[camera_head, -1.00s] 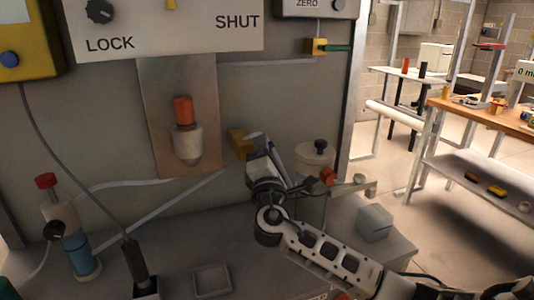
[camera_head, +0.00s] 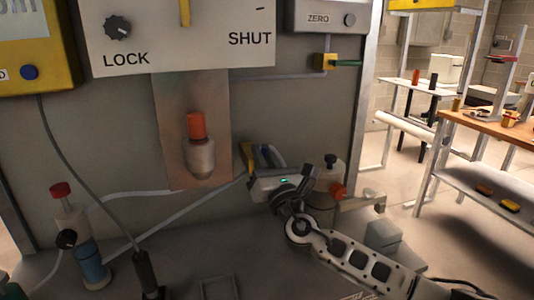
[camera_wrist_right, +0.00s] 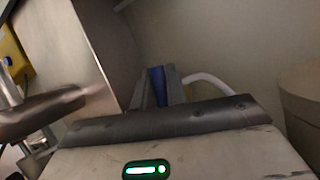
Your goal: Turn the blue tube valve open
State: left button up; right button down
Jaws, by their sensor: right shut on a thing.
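The blue valve handle (camera_wrist_right: 157,85) shows in the right wrist view between the two grey fingers of my right gripper (camera_wrist_right: 160,88), which is shut on it. In the head view, the valve's yellow body (camera_head: 246,155) sits on the grey panel at the end of a pale tube. My right gripper (camera_head: 264,157) is up against it there, and its fingers and palm mostly hide the handle. How far the handle is turned cannot be told. My left gripper is not in view.
An orange-topped white fitting (camera_head: 200,150) is on a metal plate left of the valve. A pale canister with a black knob (camera_head: 330,162) stands right of my gripper. A red-capped bottle (camera_head: 63,200) stands at the left. A green-handled yellow valve (camera_head: 325,62) is above.

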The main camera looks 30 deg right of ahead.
jog(key=shift+a+n+y, duration=0.3)
jog(key=shift+n+y, duration=0.3)
jog(key=shift+n, duration=0.5)
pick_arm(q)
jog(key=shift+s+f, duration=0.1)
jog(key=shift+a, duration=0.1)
pick_arm(e)
jog(key=shift+a+f+n, duration=0.1)
jog(key=shift+n, duration=0.3)
jog(key=c, duration=1.4)
grip_release()
